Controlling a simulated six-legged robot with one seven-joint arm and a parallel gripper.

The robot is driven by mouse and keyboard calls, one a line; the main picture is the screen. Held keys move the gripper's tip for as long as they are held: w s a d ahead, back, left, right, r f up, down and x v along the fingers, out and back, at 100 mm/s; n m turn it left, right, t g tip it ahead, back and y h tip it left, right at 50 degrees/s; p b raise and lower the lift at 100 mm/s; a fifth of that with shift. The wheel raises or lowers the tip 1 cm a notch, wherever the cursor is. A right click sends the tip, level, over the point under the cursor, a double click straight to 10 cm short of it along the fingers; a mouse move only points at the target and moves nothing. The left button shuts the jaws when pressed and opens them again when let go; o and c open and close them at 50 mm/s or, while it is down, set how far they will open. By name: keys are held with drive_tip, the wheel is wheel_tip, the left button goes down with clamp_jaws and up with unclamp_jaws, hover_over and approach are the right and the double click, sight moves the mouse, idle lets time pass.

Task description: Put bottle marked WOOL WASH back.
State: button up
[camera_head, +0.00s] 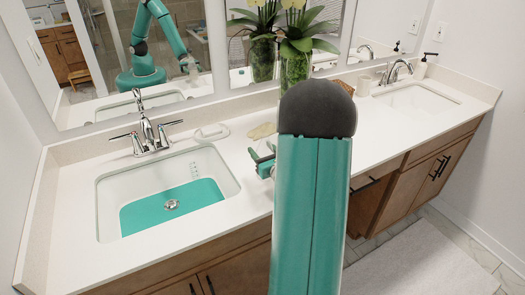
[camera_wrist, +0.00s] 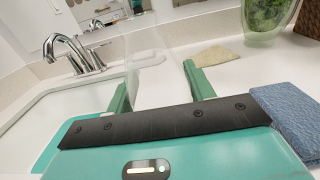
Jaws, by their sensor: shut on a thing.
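My gripper (camera_wrist: 158,86) is shut on a pale, see-through bottle (camera_wrist: 152,62) that stands between its two green fingers in the wrist view. No WOOL WASH marking can be read on it. In the head view my gripper (camera_head: 263,160) shows beside my large green arm link, over the counter right of the left sink. The bottle cannot be made out directly there, as the arm hides much of that area. The mirror shows my arm with a small pale thing at its end.
The white counter (camera_head: 80,215) holds the left sink (camera_head: 108,200), its chrome faucet (camera_head: 150,135), a soap dish (camera_head: 211,133), a beige flat piece (camera_wrist: 212,56), a folded blue cloth (camera_wrist: 290,118) and a glass vase (camera_head: 294,70).

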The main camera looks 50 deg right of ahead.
drive_tip(key=shift+f, duration=0.15)
drive_tip(key=o, duration=1)
drive_tip(key=shift+o, duration=0.2)
